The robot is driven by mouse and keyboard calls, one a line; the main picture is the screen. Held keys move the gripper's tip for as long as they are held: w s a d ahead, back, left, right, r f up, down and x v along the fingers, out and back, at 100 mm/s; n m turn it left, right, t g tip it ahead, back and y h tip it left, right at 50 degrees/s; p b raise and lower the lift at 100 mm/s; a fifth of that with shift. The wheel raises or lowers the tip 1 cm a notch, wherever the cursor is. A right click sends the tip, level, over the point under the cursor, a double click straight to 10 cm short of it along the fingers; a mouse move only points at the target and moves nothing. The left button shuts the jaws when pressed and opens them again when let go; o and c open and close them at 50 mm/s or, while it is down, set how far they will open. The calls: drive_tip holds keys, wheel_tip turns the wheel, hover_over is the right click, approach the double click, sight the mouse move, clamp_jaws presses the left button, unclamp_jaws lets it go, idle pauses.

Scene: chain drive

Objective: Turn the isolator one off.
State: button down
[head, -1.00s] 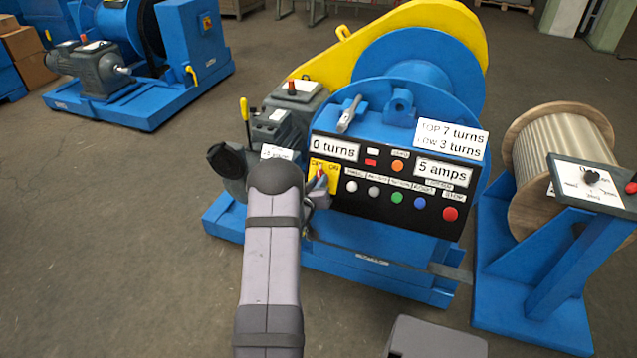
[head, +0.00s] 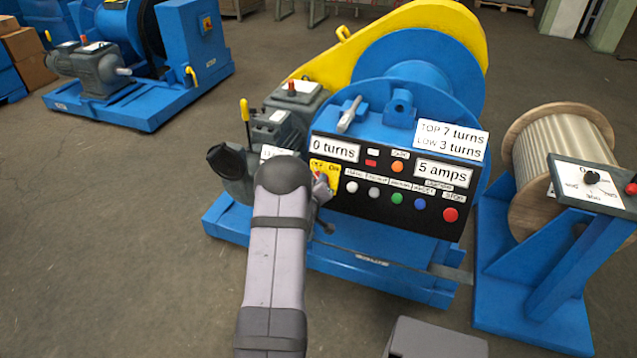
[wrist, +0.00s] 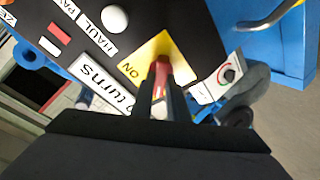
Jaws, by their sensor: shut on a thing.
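The isolator is a red handle (wrist: 161,76) on a yellow plate (wrist: 149,60) at the left end of the black control panel (head: 352,205). In the wrist view "ON" is legible on the plate; other lettering is covered. My gripper (wrist: 163,90) is shut on the red handle, one dark finger on each side of it. In the head view the yellow plate (head: 325,172) shows just right of my wrist, which hides part of the handle and the fingers.
The panel carries several push buttons, including a red one (head: 450,214), and labels reading "0 turns" (head: 334,149) and "5 amps" (head: 442,174). A blue drum (head: 420,95) stands behind. A cable reel (head: 562,145) and a tilted switch box (head: 590,185) stand at right.

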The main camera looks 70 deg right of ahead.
drive_tip(key=c, duration=1.7)
unclamp_jaws()
drive_tip(key=shift+v, duration=3.65)
